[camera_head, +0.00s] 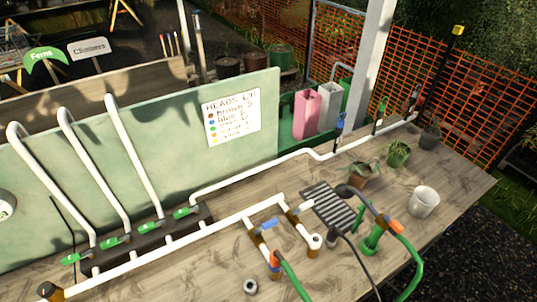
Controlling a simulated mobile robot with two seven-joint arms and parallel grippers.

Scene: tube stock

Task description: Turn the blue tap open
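A small blue lever (270,223) lies at the front of the white pipework on the wooden table, just above a pipe end with an orange part (274,259). A second blue fitting (340,121) stands upright on the white pipe at the back, beside the white post. I cannot tell which of the two is the tap meant, nor whether either is open. Neither of my grippers shows in this view.
Several green-handled valves (181,212) sit along the pipes at left. A black grate (329,206), a green hose (413,255) with an orange fitting, a white pot (423,201) and potted plants (363,173) stand at right. A sign board (232,114) rises behind. The table's front is fairly clear.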

